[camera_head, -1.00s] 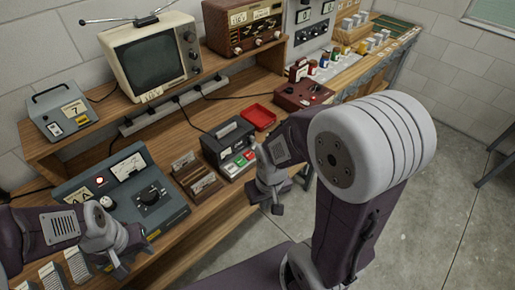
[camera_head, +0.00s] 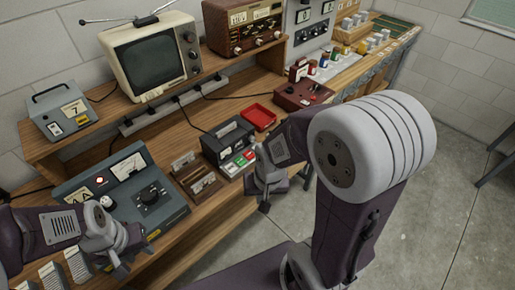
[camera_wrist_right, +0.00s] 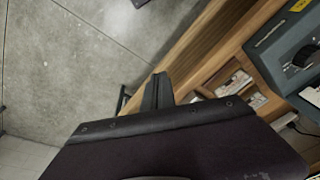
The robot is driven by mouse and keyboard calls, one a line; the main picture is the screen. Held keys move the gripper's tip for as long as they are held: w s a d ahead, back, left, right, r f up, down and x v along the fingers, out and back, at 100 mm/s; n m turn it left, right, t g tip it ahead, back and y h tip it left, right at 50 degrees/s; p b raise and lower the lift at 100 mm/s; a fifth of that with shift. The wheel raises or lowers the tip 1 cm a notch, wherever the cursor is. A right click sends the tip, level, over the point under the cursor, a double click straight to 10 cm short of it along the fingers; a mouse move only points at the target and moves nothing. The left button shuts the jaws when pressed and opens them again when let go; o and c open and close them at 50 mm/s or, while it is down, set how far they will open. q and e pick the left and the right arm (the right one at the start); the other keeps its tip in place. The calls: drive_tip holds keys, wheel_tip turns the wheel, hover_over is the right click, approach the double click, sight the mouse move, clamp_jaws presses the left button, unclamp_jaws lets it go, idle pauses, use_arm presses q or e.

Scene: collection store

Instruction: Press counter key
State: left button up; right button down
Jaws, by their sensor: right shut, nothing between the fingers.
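The dark counter box (camera_head: 227,137) stands on the bench near its front edge, left of the red tray. Its front carries a green key (camera_head: 239,160) and a red key (camera_head: 249,154), along with white parts. My right gripper (camera_head: 264,206) is shut and empty. It points down at the bench's front edge, to the right of and in front of the counter, and touches no key that I can see. In the right wrist view its dark fingers (camera_wrist_right: 158,91) show beside the bench edge; the counter cannot be made out there. My left gripper (camera_head: 120,267) hangs low at the left; its fingers are unclear.
A blue-grey meter panel with a dial (camera_head: 150,196) and a wooden card rack (camera_head: 195,178) stand left of the counter. A red tray (camera_head: 259,117) and a dark red box (camera_head: 303,94) lie to its right. A television (camera_head: 151,58) stands on the shelf behind. Open floor lies right.

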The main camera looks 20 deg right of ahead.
drive_tip(key=w+d+r+m+t+h+p, duration=0.15)
drive_tip(key=w+r+m+t, duration=0.25)
drive_tip(key=w+m, duration=0.75)
drive_tip(key=w+d+r+m+t+p, duration=0.1)
drive_tip(key=w+d+r+m+t, duration=0.3)
drive_tip(key=w+m, duration=0.75)
drive_tip(key=m+g+h+p, duration=0.2)
drive_tip(key=m+h+p, duration=0.1)
drive_tip(key=m, duration=0.3)
hover_over(257, 150)
wheel_tip(257, 150, down, 7)
drive_tip(key=shift+d, duration=0.1)
wheel_tip(257, 150, down, 8)
drive_tip(key=b, duration=0.6)
drive_tip(key=shift+w, duration=0.1)
drive_tip(key=shift+f+b, duration=0.4)
drive_tip(key=shift+b, duration=0.15)
